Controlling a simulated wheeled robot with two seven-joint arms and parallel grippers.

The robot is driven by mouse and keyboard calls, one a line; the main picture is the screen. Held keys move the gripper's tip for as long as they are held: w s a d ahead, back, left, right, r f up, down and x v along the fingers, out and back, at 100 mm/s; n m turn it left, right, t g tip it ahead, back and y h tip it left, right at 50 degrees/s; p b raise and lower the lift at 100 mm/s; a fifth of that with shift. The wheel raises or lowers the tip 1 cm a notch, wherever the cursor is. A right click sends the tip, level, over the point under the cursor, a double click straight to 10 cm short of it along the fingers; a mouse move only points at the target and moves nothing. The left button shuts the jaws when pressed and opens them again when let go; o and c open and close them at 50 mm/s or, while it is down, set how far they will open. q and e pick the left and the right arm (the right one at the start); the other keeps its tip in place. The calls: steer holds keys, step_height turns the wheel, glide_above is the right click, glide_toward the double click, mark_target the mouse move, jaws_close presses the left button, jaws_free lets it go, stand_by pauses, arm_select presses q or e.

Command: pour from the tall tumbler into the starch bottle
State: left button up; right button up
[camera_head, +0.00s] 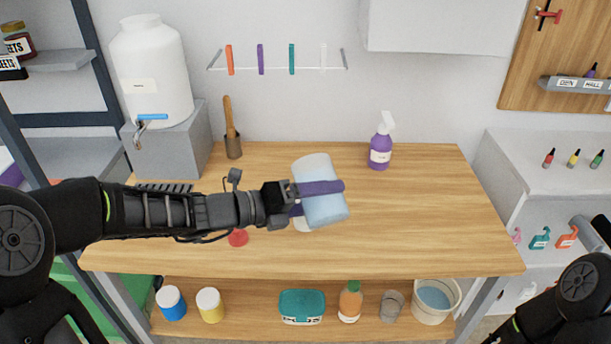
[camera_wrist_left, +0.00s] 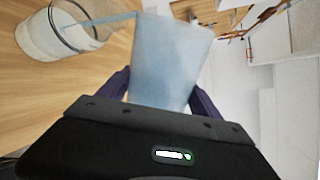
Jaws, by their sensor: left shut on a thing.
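My left gripper (camera_head: 318,190) is shut on the tall tumbler (camera_head: 327,207), a pale translucent blue cup, and holds it tilted above the table. The tumbler also shows between the purple fingers in the left wrist view (camera_wrist_left: 168,65). A thin bluish stream (camera_wrist_left: 112,19) runs from its rim to an open, clear container with whitish contents, apparently the starch bottle (camera_wrist_left: 45,38). In the head view this container (camera_head: 301,224) is mostly hidden behind the tumbler and gripper. Only my right arm shows at the lower right; its gripper is out of view.
A red cap (camera_head: 238,238) lies left of the container. A purple spray bottle (camera_head: 380,148) stands at the back of the wooden table (camera_head: 430,220), whose right side is clear. A brush in a holder (camera_head: 233,145) stands at back left. The shelf below holds several containers.

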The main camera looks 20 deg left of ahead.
arm_select(q)
steer(key=shift+r+n+p, duration=0.4)
steer(key=shift+p, duration=0.15)
arm_select(e)
steer(key=shift+w+a+r, duration=0.4)
steer(key=shift+a+r, duration=0.15)
steer(key=shift+r, duration=0.05)
stand_by(0.6)
